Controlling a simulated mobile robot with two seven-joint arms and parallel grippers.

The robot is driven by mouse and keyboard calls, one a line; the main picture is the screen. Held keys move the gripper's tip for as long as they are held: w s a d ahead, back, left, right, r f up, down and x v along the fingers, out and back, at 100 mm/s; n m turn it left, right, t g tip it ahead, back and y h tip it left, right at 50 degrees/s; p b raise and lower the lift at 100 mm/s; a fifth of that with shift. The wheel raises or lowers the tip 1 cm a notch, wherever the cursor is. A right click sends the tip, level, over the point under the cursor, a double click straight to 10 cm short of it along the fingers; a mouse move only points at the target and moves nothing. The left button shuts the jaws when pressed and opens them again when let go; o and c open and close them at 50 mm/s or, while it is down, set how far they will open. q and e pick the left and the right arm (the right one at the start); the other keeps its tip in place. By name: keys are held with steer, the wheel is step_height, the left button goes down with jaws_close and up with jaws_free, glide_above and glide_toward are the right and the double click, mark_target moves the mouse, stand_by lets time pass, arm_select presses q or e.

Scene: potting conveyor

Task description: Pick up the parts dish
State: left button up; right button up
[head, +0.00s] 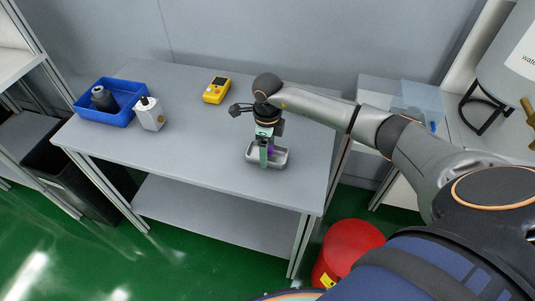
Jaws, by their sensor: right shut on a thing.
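The parts dish (283,159) is a small grey rectangular tray at the front right part of the grey table. My right gripper (265,160) points down at the dish and is shut on it, with its fingers over the dish's near-middle. Something small and purple shows beside the fingers inside the dish. The fingers hide part of the dish, and I cannot tell whether it touches the table. My left gripper is not in view.
On the grey table (190,148) are a blue bin (112,121) holding a dark object (103,99), a white bottle (150,114) and a yellow device (216,90). A red drum (352,245) stands on the floor to the right. The table's middle is clear.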

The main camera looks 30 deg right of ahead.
steer(key=c, duration=0.4)
steer(key=shift+r, duration=0.1)
